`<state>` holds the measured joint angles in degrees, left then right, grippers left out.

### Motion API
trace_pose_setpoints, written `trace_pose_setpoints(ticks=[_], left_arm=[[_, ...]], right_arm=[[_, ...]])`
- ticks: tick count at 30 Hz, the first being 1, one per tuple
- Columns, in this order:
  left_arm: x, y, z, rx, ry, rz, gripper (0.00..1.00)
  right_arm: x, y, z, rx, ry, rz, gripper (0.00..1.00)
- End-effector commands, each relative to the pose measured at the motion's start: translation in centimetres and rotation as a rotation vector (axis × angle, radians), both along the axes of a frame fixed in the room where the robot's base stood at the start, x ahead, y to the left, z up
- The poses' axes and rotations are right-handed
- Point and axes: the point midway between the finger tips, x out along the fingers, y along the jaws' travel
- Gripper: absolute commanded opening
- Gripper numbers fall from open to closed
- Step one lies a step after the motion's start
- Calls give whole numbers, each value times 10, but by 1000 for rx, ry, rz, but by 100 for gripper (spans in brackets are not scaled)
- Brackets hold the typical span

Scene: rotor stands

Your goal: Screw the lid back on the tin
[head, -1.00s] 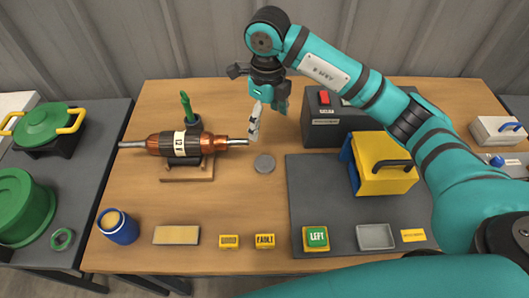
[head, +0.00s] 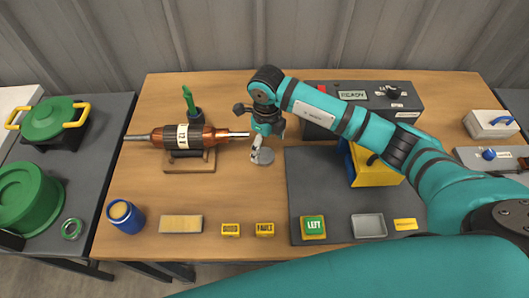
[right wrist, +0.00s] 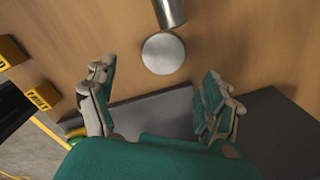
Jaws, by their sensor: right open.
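The blue tin (head: 125,217) stands at the table's front left with a tan top surface showing and no lid on it. A flat round grey disc, which looks like the lid (head: 267,157), lies on the wood near the table's middle. It also shows in the right wrist view (right wrist: 163,54). My right gripper (head: 258,152) is low over the disc, a finger partly in front of it. In the right wrist view my right gripper (right wrist: 157,75) has its fingers wide apart with nothing between them; the disc lies ahead of the fingertips. My left gripper is not in view.
A copper rotor (head: 190,138) on a wooden stand lies left of the disc, its shaft end close to my right gripper. A grey mat (head: 335,200) with a yellow box (head: 372,170) is to the right. Wood before the disc is clear.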

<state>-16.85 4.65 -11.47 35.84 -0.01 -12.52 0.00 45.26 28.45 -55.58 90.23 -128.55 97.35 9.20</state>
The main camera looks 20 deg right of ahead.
Motion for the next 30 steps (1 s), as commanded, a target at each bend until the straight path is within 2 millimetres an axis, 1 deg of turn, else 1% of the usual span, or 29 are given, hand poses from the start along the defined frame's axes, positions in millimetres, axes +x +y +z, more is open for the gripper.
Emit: trace_pose_setpoints(ticks=[5,11,14,17,21,24,30], left_arm=[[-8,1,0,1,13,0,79],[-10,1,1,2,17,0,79],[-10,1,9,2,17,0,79],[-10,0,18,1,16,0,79],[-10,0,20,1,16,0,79],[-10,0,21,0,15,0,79],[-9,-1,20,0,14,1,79]], right_arm=[[0,0,-2,1,-1,1,84],[0,0,-3,1,1,1,84],[1,1,-13,0,5,-1,84],[3,1,-28,1,6,-2,84],[4,1,-48,0,3,-1,84],[5,1,-53,0,0,1,84],[5,0,-54,0,-1,1,84]])
